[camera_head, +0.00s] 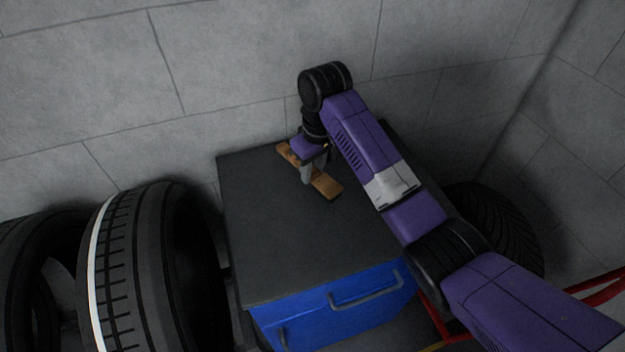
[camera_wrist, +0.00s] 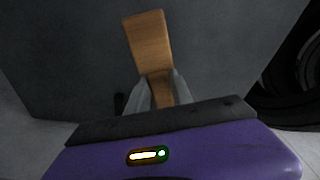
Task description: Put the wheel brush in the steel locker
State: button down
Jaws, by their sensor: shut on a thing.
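The wheel brush shows as a long flat wooden piece (camera_head: 326,186) at the top of a dark-topped cabinet. My gripper (camera_head: 308,178) is shut on it near its middle, pointing down. In the wrist view the wooden brush (camera_wrist: 149,42) runs between the grey fingers of my gripper (camera_wrist: 160,92). I cannot tell whether the brush touches the top or is just above it. Bristles are not visible. The cabinet has a dark top (camera_head: 265,235) and a blue front (camera_head: 335,312) with a grey handle. I cannot tell if this is the steel locker; no other locker shows.
Large tyres (camera_head: 150,260) stand left of the cabinet, and another tyre (camera_head: 497,225) stands on the right, behind my arm. A red frame (camera_head: 603,290) lies at the lower right. A grey block wall (camera_head: 240,60) is close behind. The cabinet top's front left is clear.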

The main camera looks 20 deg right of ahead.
jog(key=shift+f, duration=2)
jog(key=shift+f, duration=0.1)
jog(key=c, duration=1.1)
grip_release()
jog(key=r, duration=0.3)
jog(key=s+r, duration=0.1)
jog(key=r, duration=0.7)
jog(key=shift+s+d+r+p, duration=0.15)
jog(key=shift+d+p, duration=0.2)
jog(key=shift+s+r+p, duration=0.1)
jog(key=shift+r+p, duration=0.2)
jog(key=shift+r, duration=0.1)
